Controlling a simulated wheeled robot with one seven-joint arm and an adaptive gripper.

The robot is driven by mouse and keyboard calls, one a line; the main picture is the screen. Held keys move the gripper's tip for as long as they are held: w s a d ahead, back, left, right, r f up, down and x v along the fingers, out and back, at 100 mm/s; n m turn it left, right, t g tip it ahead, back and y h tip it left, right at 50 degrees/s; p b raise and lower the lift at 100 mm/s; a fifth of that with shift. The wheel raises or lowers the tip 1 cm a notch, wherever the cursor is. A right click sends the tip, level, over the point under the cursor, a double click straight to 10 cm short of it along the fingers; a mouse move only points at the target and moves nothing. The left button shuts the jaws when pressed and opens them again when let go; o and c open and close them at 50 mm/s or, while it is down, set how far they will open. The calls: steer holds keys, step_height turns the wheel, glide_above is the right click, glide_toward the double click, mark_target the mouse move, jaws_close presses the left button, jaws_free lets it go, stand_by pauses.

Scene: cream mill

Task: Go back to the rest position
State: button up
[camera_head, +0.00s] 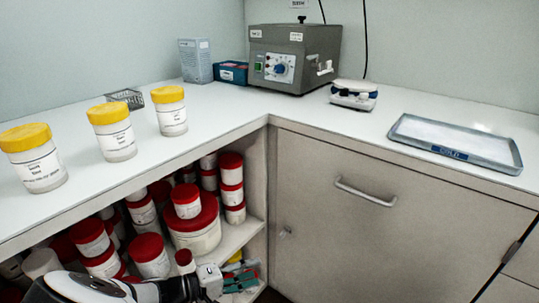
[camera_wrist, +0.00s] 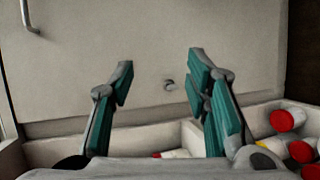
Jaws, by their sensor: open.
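My gripper (camera_head: 241,280) shows at the bottom of the head view, low in front of the open shelf under the counter. In the wrist view my gripper (camera_wrist: 160,80) has its two green-padded fingers spread wide apart, with nothing between them. Behind the fingers is the plain cabinet door (camera_wrist: 110,65) with a small round lock. My arm comes in from the bottom left of the head view.
Open shelves (camera_head: 256,230) hold several red-lidded tubs (camera_head: 196,235). On the counter (camera_head: 225,112) stand three yellow-lidded jars (camera_head: 117,140), a grey mill machine (camera_head: 300,45), a small scale (camera_head: 354,95) and a metal tray (camera_head: 455,140). A door handle (camera_head: 365,193) juts from the cabinet.

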steer(key=s+d+r+m+g+y, duration=0.3)
steer(key=s+d+r+g+y, duration=0.15)
steer(key=d+r, duration=0.6)
steer(key=s+d+r+m+g+y, duration=0.25)
steer(key=s+d+r+g, duration=0.35)
steer(key=r, duration=0.7)
steer(key=s+d+r+t+y, duration=0.2)
steer(key=s+d+r+y, duration=0.15)
steer(key=s, duration=0.65)
steer(key=s+d+r+t+y, duration=0.2)
steer(key=s+d+r+y, duration=0.15)
steer(key=s, duration=0.65)
step_height(320, 180, up, 28)
steer(key=d+t+p, duration=0.1)
steer(key=t+p, duration=0.2)
steer(key=p, duration=2.3)
steer(key=shift+d+t+h, duration=0.2)
steer(key=shift+t+h, duration=0.15)
steer(key=shift+h, duration=0.05)
steer(key=shift+m, duration=0.25)
